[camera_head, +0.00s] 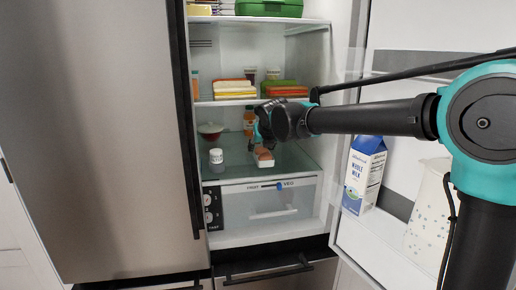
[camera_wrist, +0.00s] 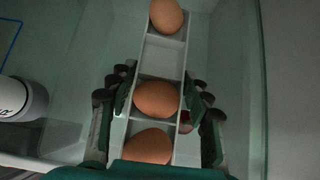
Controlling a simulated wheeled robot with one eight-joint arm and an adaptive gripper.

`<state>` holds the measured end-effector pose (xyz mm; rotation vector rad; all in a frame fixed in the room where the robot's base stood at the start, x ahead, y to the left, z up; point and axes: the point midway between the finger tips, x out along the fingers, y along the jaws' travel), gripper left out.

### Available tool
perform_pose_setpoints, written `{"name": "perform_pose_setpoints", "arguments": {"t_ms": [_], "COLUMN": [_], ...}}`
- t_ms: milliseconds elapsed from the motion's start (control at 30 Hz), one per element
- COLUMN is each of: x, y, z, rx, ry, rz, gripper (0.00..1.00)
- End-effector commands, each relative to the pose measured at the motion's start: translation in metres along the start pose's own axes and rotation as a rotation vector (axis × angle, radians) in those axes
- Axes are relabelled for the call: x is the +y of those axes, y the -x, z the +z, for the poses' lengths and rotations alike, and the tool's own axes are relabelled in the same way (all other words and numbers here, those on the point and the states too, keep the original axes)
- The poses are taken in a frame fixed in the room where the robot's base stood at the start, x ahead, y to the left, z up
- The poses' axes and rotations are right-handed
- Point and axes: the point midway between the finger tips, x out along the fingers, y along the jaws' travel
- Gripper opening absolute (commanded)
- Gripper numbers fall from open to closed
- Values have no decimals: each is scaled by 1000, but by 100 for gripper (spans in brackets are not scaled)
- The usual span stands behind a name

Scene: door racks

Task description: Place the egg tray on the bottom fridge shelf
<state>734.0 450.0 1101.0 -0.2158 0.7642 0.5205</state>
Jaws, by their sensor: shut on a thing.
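The egg tray (camera_head: 264,162) is a narrow white tray with brown eggs, inside the open fridge just over the bottom glass shelf (camera_head: 296,163). I cannot tell if it touches the shelf. In the wrist view the tray (camera_wrist: 163,56) runs lengthwise, with eggs at the far end, middle and near end and an empty compartment between the far and middle eggs. My gripper (camera_head: 262,146) reaches in from the right; in the wrist view its dark fingers (camera_wrist: 160,97) are shut on both long sides of the tray.
A bottle (camera_head: 249,122) stands at the back. A drawer (camera_head: 262,208) lies below. The open door with a milk carton (camera_head: 364,175) is at right.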

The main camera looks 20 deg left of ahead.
Motion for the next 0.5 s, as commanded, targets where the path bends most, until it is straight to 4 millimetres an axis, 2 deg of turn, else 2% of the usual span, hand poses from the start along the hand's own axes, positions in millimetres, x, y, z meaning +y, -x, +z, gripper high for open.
{"name": "perform_pose_setpoints", "arguments": {"t_ms": [233, 500], "x": [0, 0], "y": [-8, -28], "z": [9, 28], "rx": [0, 0], "ry": [0, -1], "rz": [0, 1], "gripper": [14, 14]}}
